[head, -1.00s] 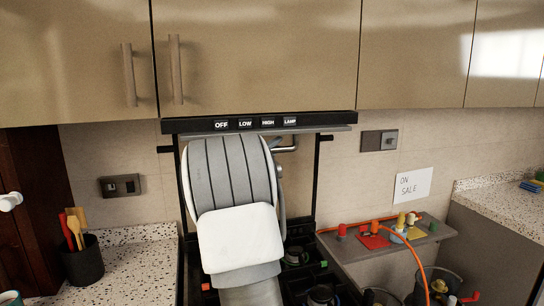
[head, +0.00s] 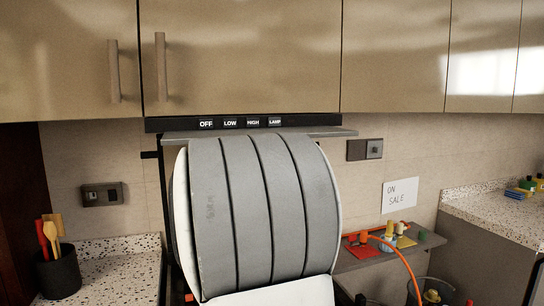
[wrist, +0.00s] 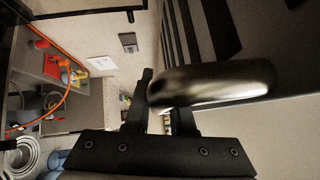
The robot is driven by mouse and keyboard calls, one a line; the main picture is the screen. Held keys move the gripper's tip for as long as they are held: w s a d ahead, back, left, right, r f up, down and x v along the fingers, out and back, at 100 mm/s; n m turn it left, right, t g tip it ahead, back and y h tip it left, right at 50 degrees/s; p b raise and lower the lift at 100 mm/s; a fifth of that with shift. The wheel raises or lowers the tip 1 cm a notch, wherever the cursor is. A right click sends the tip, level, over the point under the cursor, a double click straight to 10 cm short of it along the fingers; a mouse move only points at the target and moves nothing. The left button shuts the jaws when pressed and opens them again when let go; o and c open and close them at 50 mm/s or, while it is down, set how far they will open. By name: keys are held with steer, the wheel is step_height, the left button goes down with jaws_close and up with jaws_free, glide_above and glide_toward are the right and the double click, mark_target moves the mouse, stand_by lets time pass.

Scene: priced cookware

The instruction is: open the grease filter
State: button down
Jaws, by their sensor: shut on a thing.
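The range hood (head: 160,124) has a black front strip with OFF, LOW, HIGH and LAMP labels. Just below it, the edge of a grey panel (head: 340,132), which looks like the grease filter, shows above my arm. In the wrist view the filter (wrist: 207,30) is a surface with dark and grey stripes. Its rounded metal handle (wrist: 225,85) crosses in front of my gripper (wrist: 163,105). My gripper is shut on the handle, with the fingers partly hidden by it. In the head view my arm hides the gripper and handle.
Cupboards (head: 245,55) hang above the hood. My large grey arm covers most of the stove. A shelf (head: 365,255) with coloured fittings and an orange hose (head: 408,265) is at right. A utensil cup (head: 58,272) stands on the left counter.

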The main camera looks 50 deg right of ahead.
steer(key=c, duration=0.8)
jaws_free()
steer(key=shift+o, duration=0.2)
steer(key=shift+a, duration=0.1)
steer(key=b+v, duration=0.2)
steer(key=v, duration=1.5)
steer(key=shift+a, duration=0.15)
